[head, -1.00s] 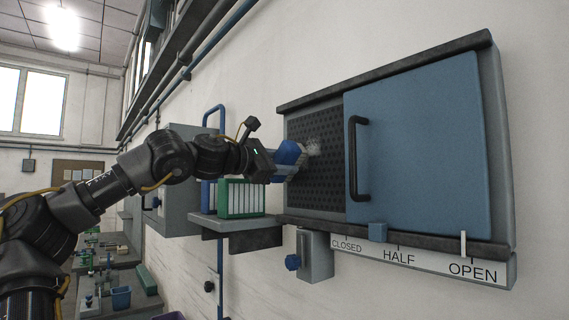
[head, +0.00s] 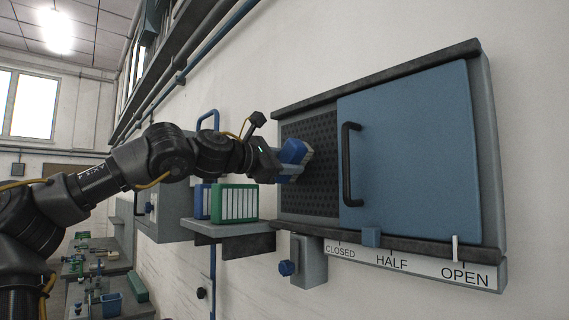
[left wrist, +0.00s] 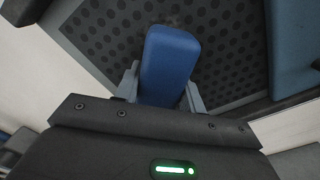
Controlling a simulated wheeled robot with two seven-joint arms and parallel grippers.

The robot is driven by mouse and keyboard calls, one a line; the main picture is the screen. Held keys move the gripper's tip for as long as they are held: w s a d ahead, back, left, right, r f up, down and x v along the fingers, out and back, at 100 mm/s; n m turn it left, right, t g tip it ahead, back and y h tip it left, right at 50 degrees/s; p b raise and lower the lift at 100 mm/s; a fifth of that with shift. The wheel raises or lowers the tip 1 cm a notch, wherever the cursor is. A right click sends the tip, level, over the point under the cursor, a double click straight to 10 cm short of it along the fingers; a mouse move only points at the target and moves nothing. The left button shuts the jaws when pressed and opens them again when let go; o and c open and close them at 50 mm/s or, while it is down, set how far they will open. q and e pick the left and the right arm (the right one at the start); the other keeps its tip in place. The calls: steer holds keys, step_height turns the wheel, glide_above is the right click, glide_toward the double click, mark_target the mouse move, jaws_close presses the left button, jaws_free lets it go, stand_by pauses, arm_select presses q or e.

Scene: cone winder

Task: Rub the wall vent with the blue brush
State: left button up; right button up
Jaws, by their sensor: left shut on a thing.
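The wall vent (head: 318,187) is a dark perforated panel in a grey frame on the wall, its right part covered by a blue sliding door (head: 415,155) with a black handle (head: 349,165). My left gripper (head: 287,160) is shut on the blue brush (head: 296,150) and holds it at the upper left part of the panel. In the left wrist view the brush (left wrist: 170,60) sits between the fingers, over the perforated panel (left wrist: 110,35). My right gripper is not in view.
A shelf (head: 235,229) with a green rack (head: 234,203) stands left of the vent. A grey box with a blue knob (head: 308,262) hangs below.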

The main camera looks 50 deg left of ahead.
arm_select(q)
steer(key=shift+d+f, duration=0.15)
steer(key=shift+d, duration=0.3)
steer(key=shift+w+d+b, duration=0.1)
steer(key=shift+d+b, duration=0.45)
steer(key=shift+d, duration=1.05)
steer(key=shift+d+b, duration=0.45)
steer(key=shift+d, duration=1.6)
steer(key=shift+a, duration=0.1)
steer(key=shift+r, duration=0.2)
steer(key=shift+r+p, duration=0.6)
steer(key=shift+r, duration=0.2)
